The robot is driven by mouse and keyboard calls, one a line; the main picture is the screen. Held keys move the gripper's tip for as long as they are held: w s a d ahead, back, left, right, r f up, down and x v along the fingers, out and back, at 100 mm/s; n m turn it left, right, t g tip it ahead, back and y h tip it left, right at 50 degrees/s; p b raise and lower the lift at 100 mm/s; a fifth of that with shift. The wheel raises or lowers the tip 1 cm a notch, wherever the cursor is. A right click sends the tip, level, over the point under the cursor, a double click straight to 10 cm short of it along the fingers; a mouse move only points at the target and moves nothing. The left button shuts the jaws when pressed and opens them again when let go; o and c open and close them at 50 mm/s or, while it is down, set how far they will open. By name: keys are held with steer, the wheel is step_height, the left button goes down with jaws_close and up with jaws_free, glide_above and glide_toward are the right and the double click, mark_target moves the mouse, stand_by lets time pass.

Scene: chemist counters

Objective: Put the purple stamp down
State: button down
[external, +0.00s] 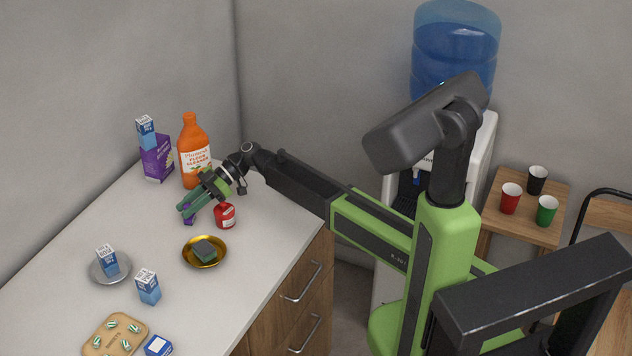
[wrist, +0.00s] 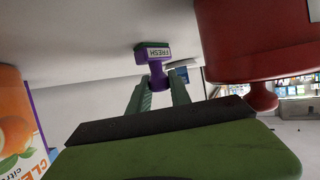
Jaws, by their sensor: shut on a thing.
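The purple stamp (external: 188,218) shows low beside the tips of my gripper (external: 188,205), over the back part of the white counter. In the wrist view the stamp (wrist: 158,75) has a purple handle and a base with a pale label reading FRESH. My gripper's green fingers (wrist: 160,92) are shut on its handle. The wrist picture looks upside down, with the counter at the top. The stamp's base is close to the counter top; I cannot tell whether it touches.
A red labelled container (external: 225,216) stands close to the right of my gripper. An orange cleaner bottle (external: 194,155) and a purple box (external: 157,160) with a blue carton on top stand behind. A gold dish (external: 205,252) with a sponge is in front.

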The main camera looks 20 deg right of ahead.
mark_target(187, 204)
steer(key=shift+r+p, duration=0.55)
steer(key=shift+r, duration=0.05)
step_height(187, 204, up, 4)
steer(key=p, duration=0.4)
steer(key=s+p+v, duration=0.1)
steer(key=p+v, duration=0.5)
steer(key=v, duration=0.7)
steer(key=shift+s+r, duration=0.3)
steer(key=shift+r, duration=0.05)
